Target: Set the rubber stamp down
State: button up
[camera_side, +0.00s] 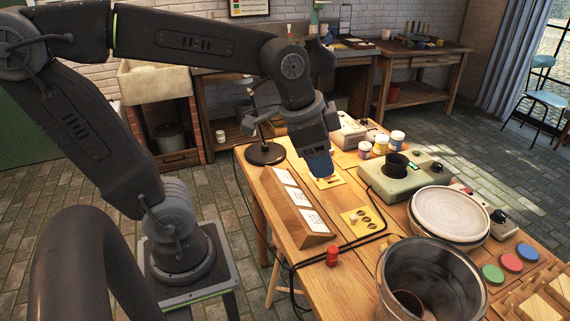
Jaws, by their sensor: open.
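My gripper (322,174) points down, low over a small yellow card (331,182) near the back of the wooden table. It is open, with a blue part at its lower end. A small pale and dark thing shows at its tips on the card. It is too small to tell whether this is the rubber stamp or whether the fingers touch it. A second yellow card (376,213) with several dark oval marks lies nearer the front. A small pale upright piece (353,219) is at its left side.
A slanted wooden rack (310,237) with white cards stands left of the yellow cards. A red item (332,256) and black cable are in front.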

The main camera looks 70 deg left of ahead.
jog(key=s+f+n+t, duration=0.1)
jog(key=s+n, duration=0.3)
jog(key=s, duration=0.2)
jog(key=shift+s+n, duration=0.2)
jog(key=shift+n, duration=0.2)
jog(key=shift+a+f, duration=0.1)
dwell(0.6)
